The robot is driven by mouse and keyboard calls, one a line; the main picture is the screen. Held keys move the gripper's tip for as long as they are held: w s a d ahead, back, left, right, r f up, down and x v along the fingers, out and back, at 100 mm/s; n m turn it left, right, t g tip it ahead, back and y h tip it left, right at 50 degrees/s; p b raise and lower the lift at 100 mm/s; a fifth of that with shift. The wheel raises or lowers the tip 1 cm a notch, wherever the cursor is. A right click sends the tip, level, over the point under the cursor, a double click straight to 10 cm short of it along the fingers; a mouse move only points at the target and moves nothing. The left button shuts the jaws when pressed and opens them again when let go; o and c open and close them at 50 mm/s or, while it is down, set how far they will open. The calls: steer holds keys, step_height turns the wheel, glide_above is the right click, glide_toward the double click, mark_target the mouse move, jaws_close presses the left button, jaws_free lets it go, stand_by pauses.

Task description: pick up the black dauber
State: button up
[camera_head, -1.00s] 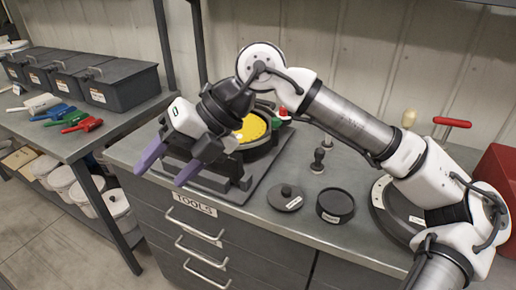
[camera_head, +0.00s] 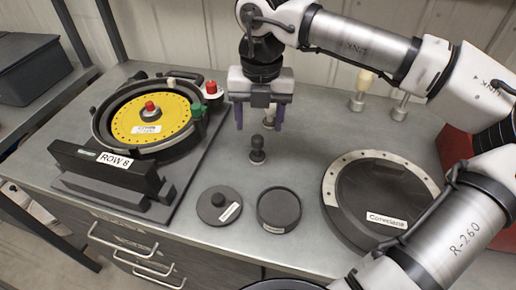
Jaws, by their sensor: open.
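The black dauber (camera_head: 257,155) stands upright on the grey bench top, with a round knob and a wider base. My gripper (camera_head: 259,125) points down with its two purple fingers spread apart and nothing between them that I can see clearly. It appears above and slightly behind the dauber in the picture; the exact height gap is hard to tell. A second small upright piece (camera_head: 269,121) shows between the fingers, farther back, its upper part hidden by my gripper.
A shallow black cup (camera_head: 279,209) and a black lid with a knob (camera_head: 219,205) lie in front. The seed meter with its yellow disc (camera_head: 177,109) stands left. A large round dark dish (camera_head: 380,170) is right. Pale-handled tools (camera_head: 360,92) stand behind.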

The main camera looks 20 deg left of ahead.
mark_target(258, 148)
step_height(258, 148, down, 3)
steer(key=shift+a+f, duration=0.1)
steer(key=shift+s+f+p, duration=0.15)
steer(key=shift+f+p, duration=0.4)
steer(key=shift+f, duration=0.8)
steer(key=shift+s+f+p, duration=0.1)
steer(key=shift+f+p, duration=0.4)
steer(key=shift+f, duration=0.8)
steer(key=c, duration=1.1)
